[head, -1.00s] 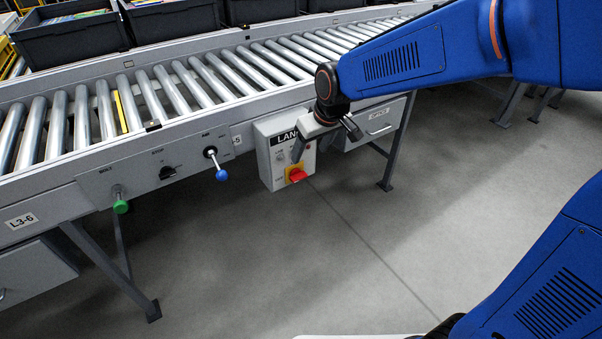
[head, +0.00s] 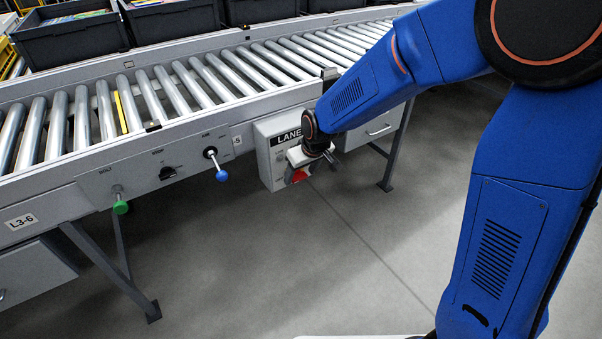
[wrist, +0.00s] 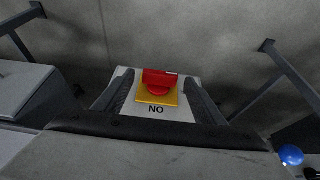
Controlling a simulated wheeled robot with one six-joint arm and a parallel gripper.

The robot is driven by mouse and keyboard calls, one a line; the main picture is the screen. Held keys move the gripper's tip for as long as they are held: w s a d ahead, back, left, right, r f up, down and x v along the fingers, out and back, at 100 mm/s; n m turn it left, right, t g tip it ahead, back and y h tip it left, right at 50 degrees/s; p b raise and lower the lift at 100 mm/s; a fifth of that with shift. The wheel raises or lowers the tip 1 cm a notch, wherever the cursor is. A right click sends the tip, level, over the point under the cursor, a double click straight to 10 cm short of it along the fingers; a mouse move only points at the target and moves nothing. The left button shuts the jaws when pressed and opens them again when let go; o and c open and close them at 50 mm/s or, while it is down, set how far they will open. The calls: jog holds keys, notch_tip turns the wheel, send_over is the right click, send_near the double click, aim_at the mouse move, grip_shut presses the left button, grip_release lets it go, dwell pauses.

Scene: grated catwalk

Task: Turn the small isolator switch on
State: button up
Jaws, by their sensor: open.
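The isolator switch is a red rotary handle (head: 299,175) on a grey box (head: 268,165) marked "LANE", fixed to the conveyor's front. In the wrist view the red handle (wrist: 160,80) sits on a yellow plate (wrist: 157,98), its grip lying crosswise in the picture. Below the plate the lettering reads "NO", apparently "ON" seen upside down. My gripper (head: 308,160) is in front of the box and partly hides the handle in the head view. In the wrist view my gripper (wrist: 159,85) is open, one finger on each side of the handle. I cannot tell whether they touch it.
A panel left of the box carries a green knob (head: 121,207), a black selector (head: 167,173) and a blue-tipped lever (head: 221,176). A drawer unit (head: 372,128) stands close on the box's right. Roller conveyor (head: 180,85) runs above; the floor (head: 270,260) in front is clear.

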aim_at(307, 175)
jog(key=shift+f, duration=0.1)
jog(key=c, duration=1.1)
jog(key=shift+o, duration=0.2)
jog(key=shift+w+d+g+y, duration=0.2)
jog(key=shift+g+y, duration=0.1)
jog(key=shift+y, duration=0.2)
jog(key=shift+w+d+f+m+g+y, duration=0.1)
jog(key=shift+d+m+g+y, duration=0.1)
jog(key=shift+g+y, duration=0.3)
jog(key=shift+w+d+m+g+y, duration=0.1)
jog(key=shift+d+m+g+y, duration=0.1)
jog(key=shift+y, duration=0.5)
jog(key=y, duration=0.1)
jog(key=g+y, duration=0.1)
jog(key=m+g+y, duration=0.1)
jog(key=y, duration=0.1)
jog(key=shift+w+d+f, duration=0.35)
jog(key=shift+d+f, duration=0.05)
jog(key=y, duration=0.1)
jog(key=f+m+g+y, duration=0.1)
jog(key=y, duration=0.1)
jog(key=g+y, duration=0.1)
jog(key=shift+w+d+f+m+y, duration=0.15)
jog(key=shift+d+m+y, duration=0.15)
jog(key=shift+f+m+g+y, duration=0.25)
jog(key=shift+g+y, duration=0.1)
jog(key=shift+y, duration=0.45)
jog(key=shift+f+m+g+y, duration=0.25)
jog(key=shift+g+y, duration=0.1)
jog(key=shift+y, duration=0.45)
